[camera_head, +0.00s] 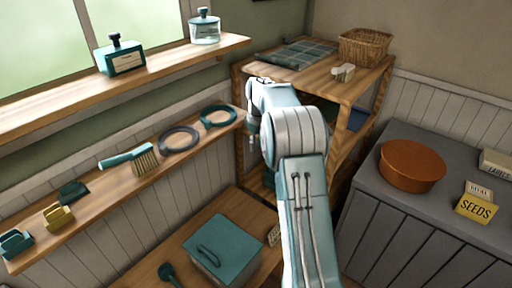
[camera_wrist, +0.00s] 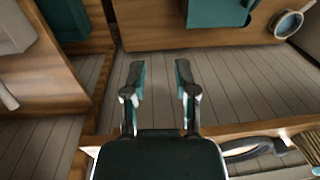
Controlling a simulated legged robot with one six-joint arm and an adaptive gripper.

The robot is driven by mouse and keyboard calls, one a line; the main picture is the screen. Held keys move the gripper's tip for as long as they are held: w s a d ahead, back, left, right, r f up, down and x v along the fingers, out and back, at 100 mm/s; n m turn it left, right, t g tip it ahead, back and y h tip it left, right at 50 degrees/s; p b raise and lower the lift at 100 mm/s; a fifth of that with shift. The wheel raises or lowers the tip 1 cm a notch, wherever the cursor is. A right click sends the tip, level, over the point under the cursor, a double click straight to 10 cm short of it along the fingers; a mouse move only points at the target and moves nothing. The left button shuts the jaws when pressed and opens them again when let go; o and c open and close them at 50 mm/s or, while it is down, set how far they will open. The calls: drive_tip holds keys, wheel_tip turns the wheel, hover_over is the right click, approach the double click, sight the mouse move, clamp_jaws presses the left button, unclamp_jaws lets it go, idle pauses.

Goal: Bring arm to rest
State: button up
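My arm stretches out from the bottom of the head view toward the corner shelf unit (camera_head: 330,88). My gripper (camera_head: 252,138) hangs at the arm's far end, near the right end of the lower wall shelf (camera_head: 110,190). In the wrist view my gripper (camera_wrist: 160,75) has its two fingers apart with nothing between them. It points down over grey planks. In the head view the fingers are small and partly hidden by the arm.
A teal-lidded box (camera_head: 222,250) stands on the bench below. A brown round tin (camera_head: 411,165) sits on the grey cabinet (camera_head: 375,215) at right.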

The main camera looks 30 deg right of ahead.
drive_tip(key=s+a+r+m+t+h, duration=0.1)
drive_tip(key=s+a+r+m+t, duration=0.15)
drive_tip(key=s+a+r, duration=1.2)
drive_tip(key=s+a+f+m+t, duration=0.1)
drive_tip(key=s+a, duration=0.2)
drive_tip(key=s, duration=0.7)
drive_tip(key=s+a+f+m+t, duration=0.1)
drive_tip(key=s+a+t, duration=0.1)
drive_tip(key=s, duration=0.8)
drive_tip(key=shift+s+a, duration=0.2)
drive_tip(key=shift+a, duration=0.4)
drive_tip(key=o, duration=0.3)
drive_tip(key=shift+r, duration=0.1)
drive_tip(key=shift+w, duration=0.15)
